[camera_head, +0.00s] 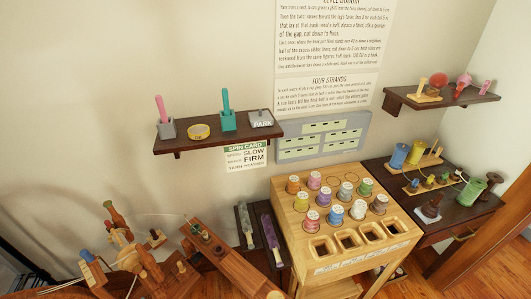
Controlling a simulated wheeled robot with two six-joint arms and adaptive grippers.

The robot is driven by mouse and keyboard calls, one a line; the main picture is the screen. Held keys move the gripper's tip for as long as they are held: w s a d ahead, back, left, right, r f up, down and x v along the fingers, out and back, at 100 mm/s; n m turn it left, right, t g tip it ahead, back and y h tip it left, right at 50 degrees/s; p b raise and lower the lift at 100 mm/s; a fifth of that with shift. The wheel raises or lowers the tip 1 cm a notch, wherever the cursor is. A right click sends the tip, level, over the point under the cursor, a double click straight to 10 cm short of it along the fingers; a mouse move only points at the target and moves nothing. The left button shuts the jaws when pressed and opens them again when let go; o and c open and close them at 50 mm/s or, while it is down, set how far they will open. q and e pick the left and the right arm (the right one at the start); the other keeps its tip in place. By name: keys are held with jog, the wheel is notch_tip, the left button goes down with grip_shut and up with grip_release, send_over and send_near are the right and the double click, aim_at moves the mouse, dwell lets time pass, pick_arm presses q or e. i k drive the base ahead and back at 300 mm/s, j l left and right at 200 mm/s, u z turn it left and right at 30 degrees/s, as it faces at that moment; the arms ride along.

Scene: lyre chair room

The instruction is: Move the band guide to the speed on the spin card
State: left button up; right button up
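The spin card (246,157) hangs on the wall under the left shelf. It reads speed SLOW, a second line FIRM, and yarn HEATHER. A wooden spinning device (130,255) with pegs and bobbin-like parts stands at the lower left, and a wooden beam (228,262) slants down to the right beside it. The band guide cannot be told apart from the small parts there, nor can its setting be read. Neither of my grippers shows in this view.
The left shelf (205,143) holds pink and teal tools, a yellow ring and a PARK block. A wooden stand (285,222) carries several coloured spools and square openings. A dark side table (448,218) and a right shelf (420,104) hold more items. Floor shows between the device and stand.

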aim_at(91, 260)
jog(key=u, duration=1.55)
